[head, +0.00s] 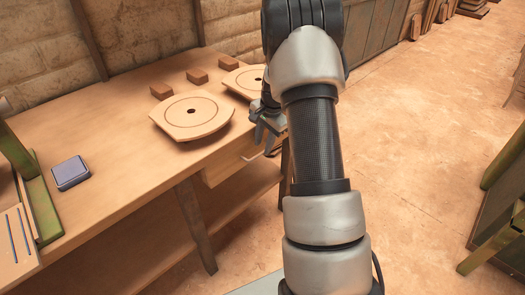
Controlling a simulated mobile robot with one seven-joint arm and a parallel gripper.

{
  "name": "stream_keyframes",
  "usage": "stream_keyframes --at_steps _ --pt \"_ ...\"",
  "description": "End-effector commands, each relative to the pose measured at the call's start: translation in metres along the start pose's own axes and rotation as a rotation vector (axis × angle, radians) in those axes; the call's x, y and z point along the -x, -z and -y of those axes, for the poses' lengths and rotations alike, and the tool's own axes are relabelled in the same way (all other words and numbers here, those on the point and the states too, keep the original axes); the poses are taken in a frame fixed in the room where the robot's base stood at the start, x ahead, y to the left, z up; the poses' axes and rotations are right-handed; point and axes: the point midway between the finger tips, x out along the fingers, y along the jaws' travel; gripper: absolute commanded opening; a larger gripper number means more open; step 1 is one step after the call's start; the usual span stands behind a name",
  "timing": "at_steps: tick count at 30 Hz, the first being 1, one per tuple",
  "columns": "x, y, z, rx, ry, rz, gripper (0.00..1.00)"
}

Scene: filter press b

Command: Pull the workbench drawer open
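The wooden workbench (110,130) runs along the wall on the left. The drawer (228,168) is a pale wooden box under its front edge, right of a dark leg. My arm hides part of the bench's right end, and I cannot tell how far the drawer stands out. My gripper (266,138) is at the bench's front edge, close to the right part of the drawer. Its fingers point down and are partly hidden by my arm. Whether they touch the drawer or its handle, or are closed on anything, is too small to tell.
Two round-holed wooden plates (192,114) (247,81) and several small brown blocks (197,76) lie on the bench. A blue-grey box (71,173) and a green metal frame (42,205) are at left. A lower shelf (235,212) runs below. Open floor (425,130) lies right.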

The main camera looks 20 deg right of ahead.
Motion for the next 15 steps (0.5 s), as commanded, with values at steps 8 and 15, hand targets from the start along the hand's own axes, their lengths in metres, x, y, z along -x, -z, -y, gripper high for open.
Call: stream_keyframes --at_steps 8,15 --pt "-0.027 0.0 0.0 0.0 0.0 0.001 0.28" --pt "-0.028 0.0 0.0 0.0 0.0 0.0 0.28"
